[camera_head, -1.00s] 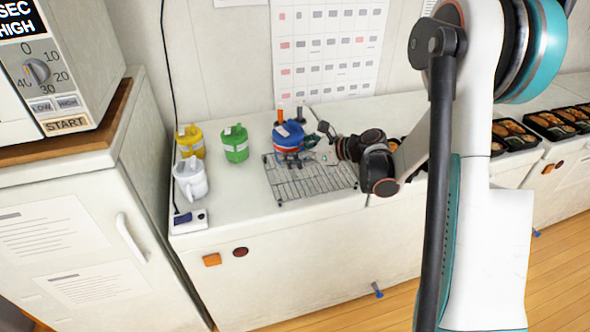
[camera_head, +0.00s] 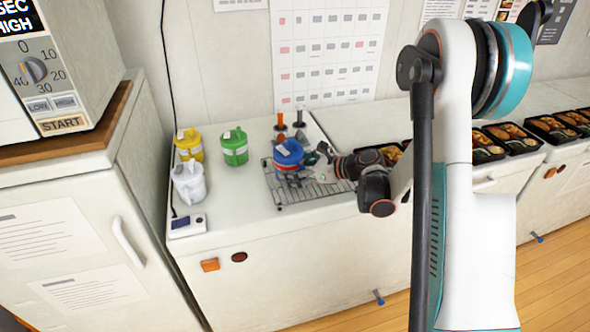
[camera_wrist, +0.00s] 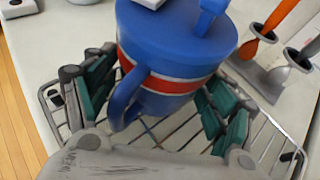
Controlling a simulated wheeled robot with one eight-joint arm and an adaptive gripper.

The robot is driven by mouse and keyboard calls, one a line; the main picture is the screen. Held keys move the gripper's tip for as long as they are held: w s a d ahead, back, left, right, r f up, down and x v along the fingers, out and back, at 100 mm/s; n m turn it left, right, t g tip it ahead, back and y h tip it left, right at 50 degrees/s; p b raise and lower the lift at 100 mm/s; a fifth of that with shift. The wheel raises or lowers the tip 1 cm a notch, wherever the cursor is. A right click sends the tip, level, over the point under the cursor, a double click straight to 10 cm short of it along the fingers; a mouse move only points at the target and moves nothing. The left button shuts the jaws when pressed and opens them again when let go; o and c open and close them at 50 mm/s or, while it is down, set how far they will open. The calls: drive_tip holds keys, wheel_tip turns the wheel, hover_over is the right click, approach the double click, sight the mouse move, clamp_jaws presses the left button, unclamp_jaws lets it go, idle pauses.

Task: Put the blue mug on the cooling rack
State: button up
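The blue mug (camera_head: 288,154), with a blue lid and a red and white band, is upright or nearly so over the left part of the wire cooling rack (camera_head: 318,192). In the wrist view the blue mug (camera_wrist: 180,62) fills the space between the teal finger pads, its handle toward the camera. I cannot tell whether the mug's base touches the rack. My gripper (camera_head: 292,177) reaches in from the right in the head view.
A yellow mug (camera_head: 189,145), a green mug (camera_head: 234,147) and a white mug (camera_head: 189,183) stand left of the rack. Two orange-and-dark-handled utensils (camera_head: 281,122) (camera_head: 299,118) stand behind it. A small scale-like device (camera_head: 187,225) sits at the counter's front left.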

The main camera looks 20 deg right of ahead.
drive_tip(key=shift+o, duration=0.2)
drive_tip(key=shift+r, duration=0.1)
drive_tip(key=shift+r, duration=0.15)
drive_tip(key=p+v, duration=0.2)
drive_tip(key=v, duration=1)
drive_tip(key=shift+p, duration=0.4)
